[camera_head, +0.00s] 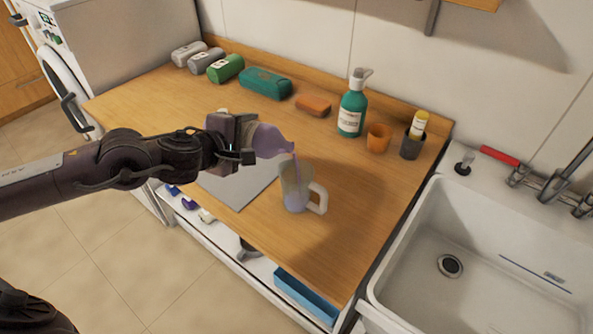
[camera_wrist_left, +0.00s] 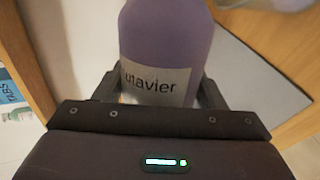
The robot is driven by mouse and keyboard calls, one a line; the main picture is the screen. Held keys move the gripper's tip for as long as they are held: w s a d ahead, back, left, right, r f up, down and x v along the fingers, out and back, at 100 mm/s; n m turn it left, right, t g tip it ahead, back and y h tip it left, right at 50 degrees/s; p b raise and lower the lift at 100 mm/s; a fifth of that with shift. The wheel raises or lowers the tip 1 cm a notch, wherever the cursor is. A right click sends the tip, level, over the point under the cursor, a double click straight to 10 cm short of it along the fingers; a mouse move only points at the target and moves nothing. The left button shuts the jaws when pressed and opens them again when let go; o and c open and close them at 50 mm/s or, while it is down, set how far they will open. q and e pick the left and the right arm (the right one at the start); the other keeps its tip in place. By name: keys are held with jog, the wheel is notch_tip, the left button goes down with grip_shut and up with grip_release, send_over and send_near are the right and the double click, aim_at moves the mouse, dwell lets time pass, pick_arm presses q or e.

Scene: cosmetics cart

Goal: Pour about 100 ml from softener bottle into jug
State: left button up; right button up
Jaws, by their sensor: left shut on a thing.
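My left gripper (camera_head: 243,140) is shut on the purple softener bottle (camera_head: 270,141). The bottle is tipped nearly on its side, with its mouth toward the right, over the jug. It also shows between the fingers in the left wrist view (camera_wrist_left: 165,40), with a pale label reading "utavier". The clear jug (camera_head: 296,187) with a white handle on its right stands on the wooden counter. A thin purple stream runs from the bottle mouth into the jug, and purple liquid shows in its lower part. My right gripper is not in view.
A grey mat (camera_head: 240,187) lies under my left gripper. Along the back stand a teal pump bottle (camera_head: 352,104), an orange cup (camera_head: 378,138) and a dark cup (camera_head: 411,146). A white sink (camera_head: 470,250) is at the right. The counter front right of the jug is clear.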

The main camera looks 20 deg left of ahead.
pick_arm(q)
jog(key=shift+r+b, duration=0.3)
jog(key=shift+r, duration=0.1)
dwell(1.3)
jog(key=shift+m+y+b, duration=0.3)
jog(key=shift+m+b, duration=0.1)
jog(key=shift+b, duration=0.1)
dwell(0.9)
